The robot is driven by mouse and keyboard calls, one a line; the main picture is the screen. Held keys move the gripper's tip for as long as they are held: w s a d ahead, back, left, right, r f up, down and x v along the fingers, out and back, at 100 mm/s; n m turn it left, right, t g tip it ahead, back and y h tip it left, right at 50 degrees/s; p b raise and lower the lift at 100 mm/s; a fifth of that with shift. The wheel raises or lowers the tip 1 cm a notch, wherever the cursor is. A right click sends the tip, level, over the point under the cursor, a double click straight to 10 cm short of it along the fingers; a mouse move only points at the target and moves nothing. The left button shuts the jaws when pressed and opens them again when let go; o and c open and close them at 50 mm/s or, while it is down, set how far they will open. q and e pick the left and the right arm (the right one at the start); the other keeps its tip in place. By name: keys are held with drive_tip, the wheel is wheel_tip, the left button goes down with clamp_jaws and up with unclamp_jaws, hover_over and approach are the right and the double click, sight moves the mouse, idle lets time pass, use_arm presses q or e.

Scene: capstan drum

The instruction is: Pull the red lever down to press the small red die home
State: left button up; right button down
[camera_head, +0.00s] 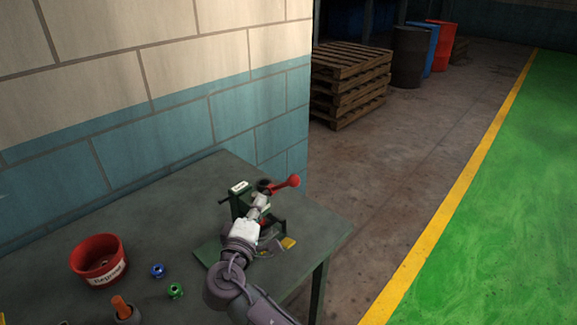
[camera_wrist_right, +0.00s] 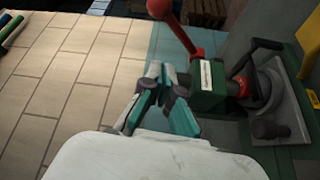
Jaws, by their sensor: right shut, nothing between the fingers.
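The green press (camera_head: 240,204) stands on the table, partly hidden behind my right arm. Its red lever (camera_head: 287,183) sticks out to the right and ends in a round knob. In the right wrist view the lever (camera_wrist_right: 184,34) rises to the upper left from the press body (camera_wrist_right: 208,88). My right gripper (camera_head: 262,198) is at the press, just below the lever in the picture. In the wrist view its fingers (camera_wrist_right: 160,72) are shut and empty, beside the press body and apart from the lever knob. A small red part (camera_wrist_right: 243,87), possibly the die, shows at the press. My left gripper is not in view.
A red labelled bowl (camera_head: 98,262), a blue piece (camera_head: 157,271), a green piece (camera_head: 176,291) and an orange-handled item (camera_head: 122,307) are on the table (camera_head: 180,214) at left. A block wall (camera_head: 200,125) stands behind it. Pallets (camera_head: 348,85) stand far back.

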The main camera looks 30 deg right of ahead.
sight(284, 185)
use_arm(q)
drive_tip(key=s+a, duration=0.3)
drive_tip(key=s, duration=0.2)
use_arm(e)
drive_tip(key=shift+t, duration=0.3)
drive_tip(key=w+d+r, duration=0.1)
drive_tip(key=w+d+p, duration=0.1)
drive_tip(key=w, duration=0.1)
drive_tip(key=w+d+r+p, duration=0.1)
drive_tip(key=shift+w+d+r, duration=0.15)
drive_tip(key=shift+w+r, duration=0.15)
drive_tip(key=shift+r, duration=0.05)
use_arm(q)
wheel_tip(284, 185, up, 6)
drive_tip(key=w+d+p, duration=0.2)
drive_tip(key=p, duration=0.2)
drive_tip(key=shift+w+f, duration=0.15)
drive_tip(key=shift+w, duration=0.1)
use_arm(e)
drive_tip(key=d, duration=0.3)
drive_tip(key=d+f, duration=0.1)
drive_tip(key=shift+s+d, duration=0.2)
drive_tip(key=shift+s, duration=0.2)
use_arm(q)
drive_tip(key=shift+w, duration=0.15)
use_arm(e)
drive_tip(key=shift+w, duration=0.1)
